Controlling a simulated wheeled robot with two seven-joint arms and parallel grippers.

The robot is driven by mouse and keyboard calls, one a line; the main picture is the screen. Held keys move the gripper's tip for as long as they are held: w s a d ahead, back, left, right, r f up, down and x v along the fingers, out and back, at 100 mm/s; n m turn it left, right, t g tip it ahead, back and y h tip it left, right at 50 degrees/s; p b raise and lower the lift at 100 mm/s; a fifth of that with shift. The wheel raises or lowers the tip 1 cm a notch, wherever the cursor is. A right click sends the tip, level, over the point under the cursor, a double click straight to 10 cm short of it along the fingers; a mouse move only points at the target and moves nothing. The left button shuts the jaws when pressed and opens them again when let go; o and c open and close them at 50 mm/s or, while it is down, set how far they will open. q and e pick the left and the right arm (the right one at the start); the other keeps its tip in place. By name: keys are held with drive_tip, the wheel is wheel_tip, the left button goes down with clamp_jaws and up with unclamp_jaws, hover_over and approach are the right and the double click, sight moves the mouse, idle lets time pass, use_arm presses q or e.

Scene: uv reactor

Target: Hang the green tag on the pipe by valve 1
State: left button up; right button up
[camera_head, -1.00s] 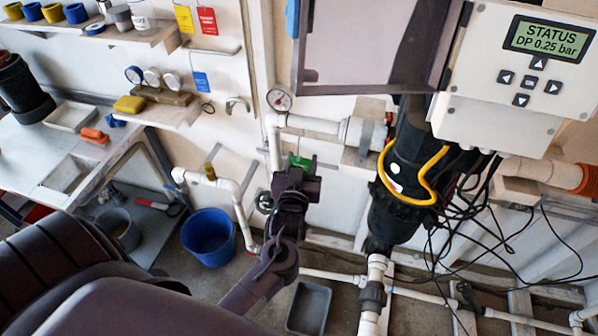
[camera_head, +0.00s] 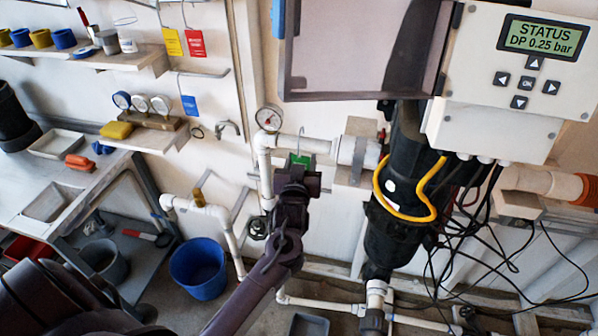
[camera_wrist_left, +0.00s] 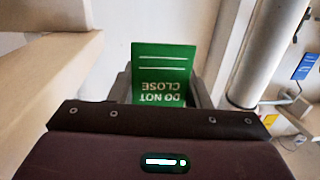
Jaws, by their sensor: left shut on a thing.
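The green tag (camera_head: 301,161) is held in my left gripper (camera_head: 299,176), just below the white horizontal pipe (camera_head: 290,143) beside the pressure gauge. Its thin wire hook (camera_head: 302,136) shows in front of or over that pipe; I cannot tell whether it rests on it. In the left wrist view the tag (camera_wrist_left: 160,75) stands up between the fingers, with its "DO NOT CLOSE" lettering upside down. A dark round valve handle (camera_head: 258,229) is left of my left arm; no valve number is readable. My right gripper is not in view.
The gauge (camera_head: 269,118) stands left of the pipe. Yellow, red and blue tags (camera_head: 195,43) hang on the wall at left. A blue bucket (camera_head: 198,268) is below.

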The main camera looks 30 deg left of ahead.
use_arm(q)
drive_tip(key=shift+w+a+f+b, duration=0.15)
drive_tip(key=shift+w+f+b, duration=0.1)
drive_tip(key=shift+w+b, duration=0.3)
wheel_tip(320, 180, down, 2)
drive_tip(key=shift+f+b, duration=0.2)
drive_tip(key=shift+b, duration=0.4)
drive_tip(key=o, duration=1)
drive_tip(key=shift+o, duration=0.2)
